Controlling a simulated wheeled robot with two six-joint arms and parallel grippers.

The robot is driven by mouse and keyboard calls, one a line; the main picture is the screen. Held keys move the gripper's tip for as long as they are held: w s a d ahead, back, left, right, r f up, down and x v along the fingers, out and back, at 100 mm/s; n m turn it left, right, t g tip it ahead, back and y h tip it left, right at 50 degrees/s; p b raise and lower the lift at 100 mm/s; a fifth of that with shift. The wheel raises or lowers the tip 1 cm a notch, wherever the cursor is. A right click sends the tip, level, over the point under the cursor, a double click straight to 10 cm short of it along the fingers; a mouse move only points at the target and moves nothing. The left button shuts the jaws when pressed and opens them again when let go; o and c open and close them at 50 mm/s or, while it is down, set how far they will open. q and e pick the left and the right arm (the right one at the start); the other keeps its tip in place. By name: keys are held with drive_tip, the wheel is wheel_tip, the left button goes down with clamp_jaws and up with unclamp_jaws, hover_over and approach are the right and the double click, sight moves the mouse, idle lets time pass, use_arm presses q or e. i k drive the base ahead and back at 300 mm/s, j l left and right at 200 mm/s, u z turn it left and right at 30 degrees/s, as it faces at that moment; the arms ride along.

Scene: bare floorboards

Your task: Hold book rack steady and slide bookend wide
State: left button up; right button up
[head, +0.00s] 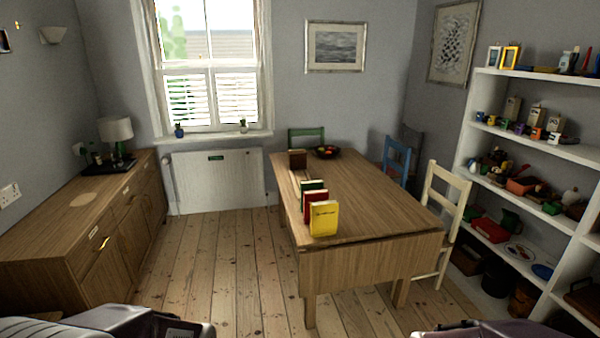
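Several books stand upright in a row along the left side of the wooden table (375,205): a yellow book (324,219) nearest, a red book (308,208) behind it, and a green book (306,188) further back. A dark brown upright block (297,159) stands beyond them, apart from the books, near the table's far end. It may be the bookend; I cannot tell for certain. The rack's base is too small or hidden to make out. Parts of my arms show at the bottom left and bottom right corners, well short of the table. Neither gripper's fingers show.
A dark bowl of fruit (326,152) sits at the table's far end. A green chair (306,134), a blue chair (397,158) and a cream chair (445,190) stand around it. A sideboard (60,215) is left, full shelves (490,130) right. Floorboards (225,270) before the table are clear.

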sight(298, 160)
drive_tip(key=i+j+u, duration=0.35)
drive_tip(key=i, duration=0.2)
drive_tip(key=i+j+u, duration=0.35)
drive_tip(key=i, duration=0.2)
drive_tip(key=i+u, duration=0.35)
drive_tip(key=i, duration=0.25)
drive_tip(key=i+z, duration=0.2)
drive_tip(key=i, duration=0.5)
drive_tip(key=i+z, duration=0.25)
drive_tip(key=i, duration=0.45)
drive_tip(key=i+j+z, duration=0.2)
drive_tip(key=i, duration=0.45)
drive_tip(key=i+z, duration=0.3)
drive_tip(key=z, duration=0.15)
drive_tip(key=i+j+z, duration=0.1)
drive_tip(key=i+z, duration=0.15)
drive_tip(key=z, duration=0.2)
drive_tip(key=i+j+z, duration=0.15)
drive_tip(key=i+z, duration=0.15)
drive_tip(key=z, duration=0.15)
drive_tip(key=i+j+z, duration=0.2)
drive_tip(key=z, duration=0.25)
drive_tip(key=i+j+z, duration=0.15)
drive_tip(key=j+z, duration=0.3)
drive_tip(key=i+j+z, duration=0.15)
drive_tip(key=z, duration=0.15)
drive_tip(key=i+j+z, duration=0.15)
drive_tip(key=j+z, duration=0.2)
